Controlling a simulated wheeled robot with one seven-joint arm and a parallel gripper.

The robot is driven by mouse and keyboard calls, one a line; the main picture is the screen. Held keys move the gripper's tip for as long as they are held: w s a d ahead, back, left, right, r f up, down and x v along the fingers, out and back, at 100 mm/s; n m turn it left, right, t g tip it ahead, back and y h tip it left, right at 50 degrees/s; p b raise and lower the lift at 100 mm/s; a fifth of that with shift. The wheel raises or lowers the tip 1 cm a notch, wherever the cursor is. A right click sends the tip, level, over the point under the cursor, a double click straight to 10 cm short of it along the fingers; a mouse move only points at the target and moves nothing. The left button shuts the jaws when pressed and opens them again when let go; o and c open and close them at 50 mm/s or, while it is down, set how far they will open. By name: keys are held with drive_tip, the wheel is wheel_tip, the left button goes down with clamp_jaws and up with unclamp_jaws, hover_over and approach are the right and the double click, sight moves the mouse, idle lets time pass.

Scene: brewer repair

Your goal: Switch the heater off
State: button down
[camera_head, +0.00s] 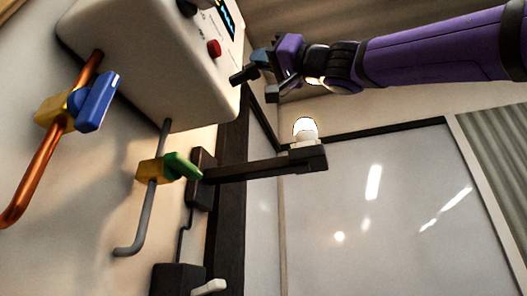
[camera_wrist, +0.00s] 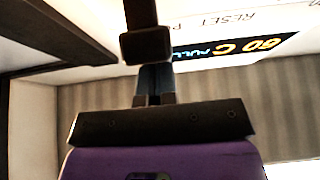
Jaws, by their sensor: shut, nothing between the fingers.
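The heater (camera_head: 150,65) is a cream-white box on the wall at the upper left of the head view. Its panel has a red button (camera_head: 214,47), a dark knob-like part (camera_head: 188,7) cut by the top edge and a lit display (camera_head: 228,16). In the wrist view the display (camera_wrist: 235,46) shows "60 C" and more coloured text, near printed "RESET" lettering. My gripper (camera_head: 256,85) is shut and empty, just right of and below the red button in the picture. Its dark fingers (camera_wrist: 146,45) also show in the wrist view. I cannot tell whether they touch the panel.
A copper pipe (camera_head: 40,165) with a blue-handled valve (camera_head: 95,101) and a grey pipe (camera_head: 146,205) with a green-handled valve (camera_head: 180,165) run below the box. A dark bracket (camera_head: 250,168) with a glowing lamp (camera_head: 305,128) juts out below my gripper. A whiteboard (camera_head: 390,220) stands behind.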

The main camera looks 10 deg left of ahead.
drive_tip(key=shift+w+a+f, duration=0.1)
drive_tip(key=shift+a+f, duration=0.1)
drive_tip(key=shift+f, duration=1.05)
drive_tip(key=shift+w+a+f, duration=0.1)
drive_tip(key=shift+a+f, duration=0.1)
drive_tip(key=shift+f, duration=1)
drive_tip(key=shift+d+r, duration=0.15)
drive_tip(key=shift+d, duration=0.05)
approach(252, 74)
drive_tip(key=shift+d+r, duration=0.35)
drive_tip(key=shift+r, duration=0.5)
drive_tip(key=shift+d+r, duration=0.3)
drive_tip(key=shift+r, duration=0.6)
drive_tip(key=shift+d+r, duration=0.35)
drive_tip(key=shift+r, duration=0.5)
